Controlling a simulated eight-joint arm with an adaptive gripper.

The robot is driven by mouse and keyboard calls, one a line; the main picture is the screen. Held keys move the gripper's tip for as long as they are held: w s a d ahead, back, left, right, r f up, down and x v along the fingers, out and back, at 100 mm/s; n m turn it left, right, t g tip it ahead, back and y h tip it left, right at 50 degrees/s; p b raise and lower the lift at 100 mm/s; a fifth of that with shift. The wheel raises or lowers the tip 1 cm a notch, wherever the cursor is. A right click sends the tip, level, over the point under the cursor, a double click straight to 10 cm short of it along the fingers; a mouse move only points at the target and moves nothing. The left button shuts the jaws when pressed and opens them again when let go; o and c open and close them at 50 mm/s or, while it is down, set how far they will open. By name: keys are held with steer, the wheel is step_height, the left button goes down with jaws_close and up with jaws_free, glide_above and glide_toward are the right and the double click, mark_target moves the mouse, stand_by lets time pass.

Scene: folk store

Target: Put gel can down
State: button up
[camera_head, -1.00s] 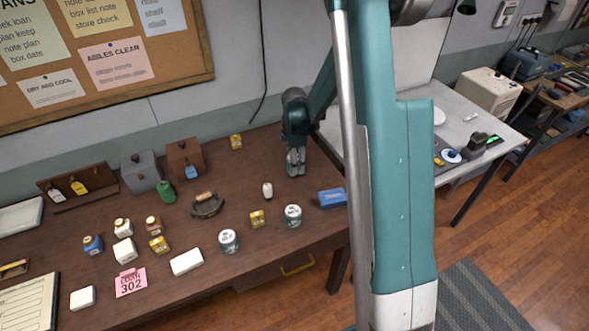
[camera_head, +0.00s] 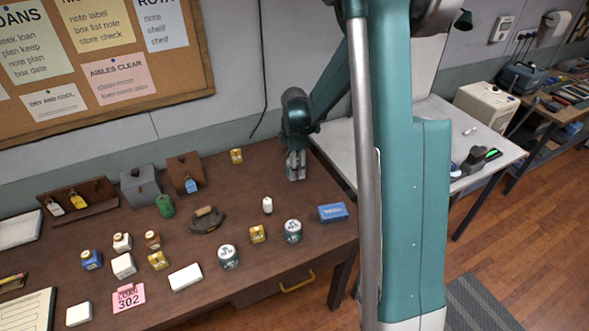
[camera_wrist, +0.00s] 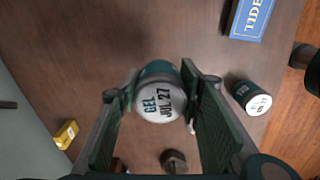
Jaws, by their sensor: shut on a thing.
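The gel can (camera_wrist: 159,92) is a dark green can with a pale lid reading GEL JUL 27. In the wrist view it sits between the two fingers of my gripper (camera_wrist: 160,100), which is shut on it. In the head view my gripper (camera_head: 296,166) points down over the back right of the brown table (camera_head: 225,179). The can does not show clearly there, and I cannot tell whether its base touches the table.
A similar can (camera_head: 293,231) and a blue box (camera_head: 333,212) stand nearer the front right. A yellow box (camera_head: 236,156) is to the gripper's left at the back. Bare tabletop surrounds the gripper.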

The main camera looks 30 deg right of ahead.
steer(key=w+a, duration=1.6)
steer(key=a, duration=0.4)
steer(key=shift+r+p, duration=0.15)
steer(key=shift+p, duration=0.15)
glide_above(238, 181)
steer(key=shift+a+f, duration=0.1)
steer(key=shift+f, duration=3.05)
steer(key=shift+f, duration=0.15)
steer(key=shift+s+f, duration=0.1)
steer(key=shift+f, duration=1.65)
steer(key=shift+f, duration=0.15)
